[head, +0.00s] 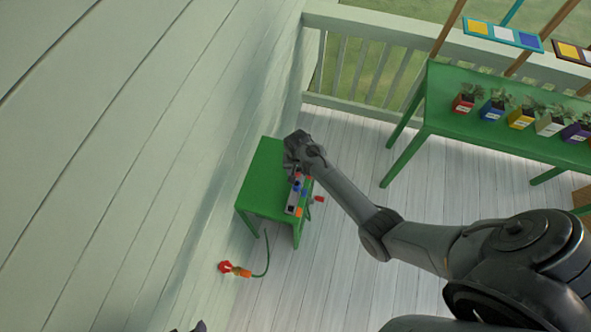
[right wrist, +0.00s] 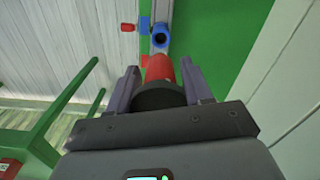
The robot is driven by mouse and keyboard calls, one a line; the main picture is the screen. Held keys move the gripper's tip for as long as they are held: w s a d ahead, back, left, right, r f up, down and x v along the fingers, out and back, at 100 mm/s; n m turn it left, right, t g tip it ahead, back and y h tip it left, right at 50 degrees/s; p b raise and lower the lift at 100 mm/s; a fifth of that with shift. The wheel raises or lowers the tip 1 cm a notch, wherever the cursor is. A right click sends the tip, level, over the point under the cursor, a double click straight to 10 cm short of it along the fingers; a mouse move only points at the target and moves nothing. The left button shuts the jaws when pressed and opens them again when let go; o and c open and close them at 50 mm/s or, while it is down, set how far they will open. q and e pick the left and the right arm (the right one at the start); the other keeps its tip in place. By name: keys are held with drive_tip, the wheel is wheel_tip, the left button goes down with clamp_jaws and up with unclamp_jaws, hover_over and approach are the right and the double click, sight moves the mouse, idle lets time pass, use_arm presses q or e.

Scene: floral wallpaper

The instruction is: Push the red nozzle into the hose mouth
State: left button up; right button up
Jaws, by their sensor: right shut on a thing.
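My right gripper (head: 299,158) is over the small green table in the head view. In the right wrist view my right gripper (right wrist: 160,82) is shut on the red nozzle (right wrist: 160,68), whose dark round end faces the camera. Beyond the nozzle is a blue ring-shaped piece with a dark opening (right wrist: 160,36), seemingly a hose mouth; whether the nozzle touches it I cannot tell. A dark tip at the bottom edge may be my left gripper (head: 200,327).
The small green table (head: 262,170) stands against the pale plank wall, bearing a grey strip (head: 291,205) with red, blue and orange pieces. A red piece (head: 319,198) sticks out at its right. A long green bench (head: 460,100) with several potted plants stands at upper right. Floor between is clear.

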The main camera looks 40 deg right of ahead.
drive_tip(key=shift+a, duration=0.1)
drive_tip(key=shift+r+p, duration=0.1)
drive_tip(key=shift+p, duration=0.3)
wheel_tip(320, 180, down, 3)
drive_tip(key=shift+b, duration=1.1)
drive_tip(key=shift+f+b, duration=0.9)
drive_tip(key=shift+f, duration=0.6)
